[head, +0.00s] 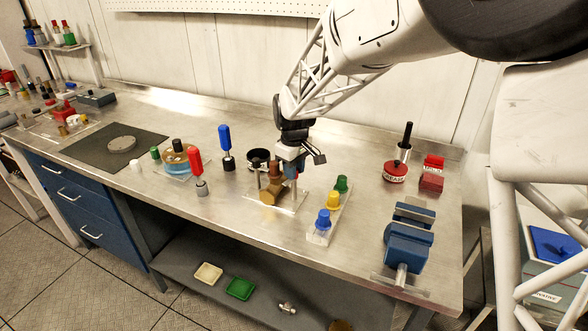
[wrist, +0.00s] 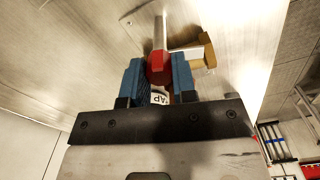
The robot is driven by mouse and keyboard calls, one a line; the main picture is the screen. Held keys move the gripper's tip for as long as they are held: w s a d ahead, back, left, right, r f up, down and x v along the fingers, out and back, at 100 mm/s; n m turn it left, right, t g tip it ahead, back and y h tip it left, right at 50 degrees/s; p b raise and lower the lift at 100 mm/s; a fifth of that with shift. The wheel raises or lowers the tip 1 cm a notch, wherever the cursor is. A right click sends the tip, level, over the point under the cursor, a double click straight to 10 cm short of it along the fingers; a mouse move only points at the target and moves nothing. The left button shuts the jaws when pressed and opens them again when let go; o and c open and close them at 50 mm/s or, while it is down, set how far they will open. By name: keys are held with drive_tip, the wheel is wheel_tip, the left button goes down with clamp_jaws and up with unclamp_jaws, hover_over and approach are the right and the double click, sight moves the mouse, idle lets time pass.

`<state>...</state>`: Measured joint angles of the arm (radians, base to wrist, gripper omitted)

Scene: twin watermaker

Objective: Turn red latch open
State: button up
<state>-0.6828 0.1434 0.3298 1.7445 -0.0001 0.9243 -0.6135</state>
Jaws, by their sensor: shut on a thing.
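My gripper (head: 291,166) is over the brass-coloured fitting (head: 272,193) on a small plate in the middle of the bench. In the wrist view my gripper (wrist: 157,78) has its two blue fingers closed on a red part, which I take to be the red latch (wrist: 160,69). A pale rod runs from the red part toward the metal surface. A white label, partly hidden, shows letters like "AP" between the fingers. The brass fitting (wrist: 200,50) is just right of the red part. In the head view my gripper mostly hides the latch, so its angle cannot be told.
A rack with blue (head: 323,220), yellow and green caps stands close to the right of the fitting. Red-handled (head: 195,164) and blue-handled (head: 225,142) tools stand to the left. A blue vise (head: 407,247) and a red grease tin (head: 395,172) are farther right. The front bench edge is clear.

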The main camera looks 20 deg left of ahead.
drive_tip(key=shift+n, duration=1.6)
drive_tip(key=o, duration=0.9)
drive_tip(key=shift+r, duration=0.1)
drive_tip(key=shift+r, duration=3.8)
drive_tip(key=shift+d, duration=0.1)
